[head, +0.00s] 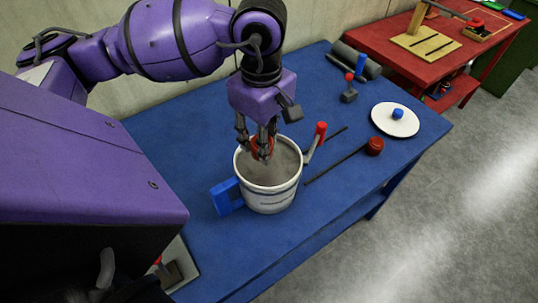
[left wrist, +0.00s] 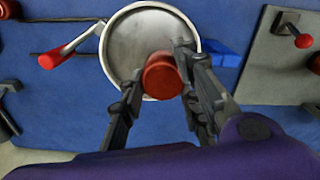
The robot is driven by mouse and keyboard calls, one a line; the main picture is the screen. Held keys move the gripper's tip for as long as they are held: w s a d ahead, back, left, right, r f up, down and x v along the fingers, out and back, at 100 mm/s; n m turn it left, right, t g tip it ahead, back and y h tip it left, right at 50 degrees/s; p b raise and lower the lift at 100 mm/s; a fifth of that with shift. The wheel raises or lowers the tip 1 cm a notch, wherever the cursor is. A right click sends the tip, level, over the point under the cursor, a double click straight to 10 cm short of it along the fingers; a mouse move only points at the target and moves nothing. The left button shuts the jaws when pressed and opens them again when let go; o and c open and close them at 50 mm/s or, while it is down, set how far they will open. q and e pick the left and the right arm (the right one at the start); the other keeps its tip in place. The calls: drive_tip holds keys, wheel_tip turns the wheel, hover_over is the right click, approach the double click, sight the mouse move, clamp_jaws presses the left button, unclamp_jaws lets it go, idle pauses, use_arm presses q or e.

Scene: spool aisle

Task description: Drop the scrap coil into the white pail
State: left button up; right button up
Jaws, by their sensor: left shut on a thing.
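The white pail (head: 269,202) stands upright on the blue table, with dark bands, a blue block-like handle (head: 226,196) at its left and a red-gripped lever (head: 316,138) at its right. My left gripper (head: 262,147) points down at the pail's mouth, shut on the red-brown scrap coil (head: 261,154). In the left wrist view the coil (left wrist: 163,76) sits between the fingers, in front of the pail's grey inside (left wrist: 130,45). I cannot tell whether the coil is just above the rim or slightly below it. My right gripper is not in view.
A red table (head: 390,40) stands behind. The table front is clear.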

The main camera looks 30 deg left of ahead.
use_arm(q)
drive_tip(key=o, duration=1.3)
wheel_tip(320, 180, up, 12)
drive_tip(key=shift+r, duration=0.1)
